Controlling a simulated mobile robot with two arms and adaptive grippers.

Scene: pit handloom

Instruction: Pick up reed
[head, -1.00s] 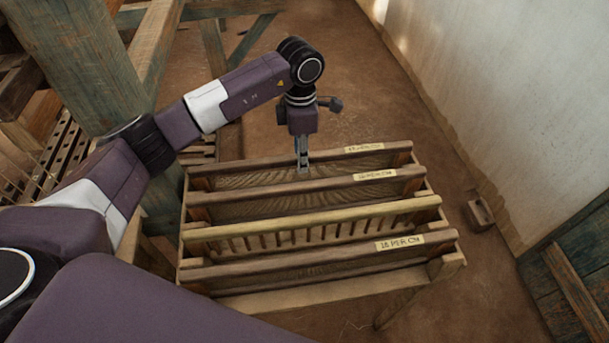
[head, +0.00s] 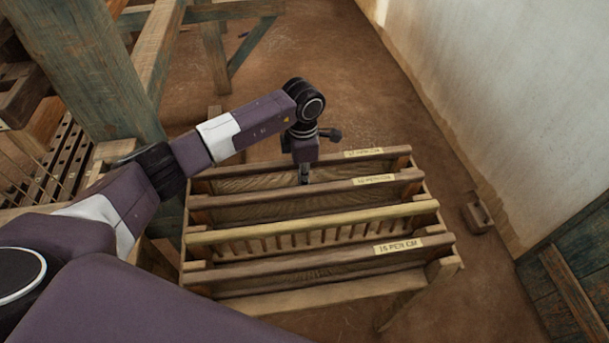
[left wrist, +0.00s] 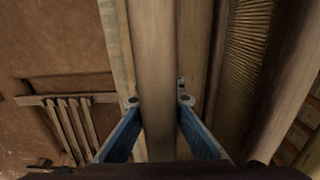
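Several reeds stand in a wooden rack (head: 330,300). The back reed (head: 235,170) has a brown top bar and a paper label that is hard to read. My left gripper (head: 304,178) points down at its bar, left of the label. In the left wrist view my gripper's open blue fingers (left wrist: 160,101) stand on either side of the wooden bar (left wrist: 155,50), with narrow gaps. The second reed (head: 240,197) is also labelled. My right gripper is not in view.
A yellowish bar (head: 300,224) with a row of slats below lies between the second and front reeds. Loom timbers (head: 85,65) stand at left, a pale wall (head: 500,90) at right. A brick-like block (head: 478,213) sits on the brown floor.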

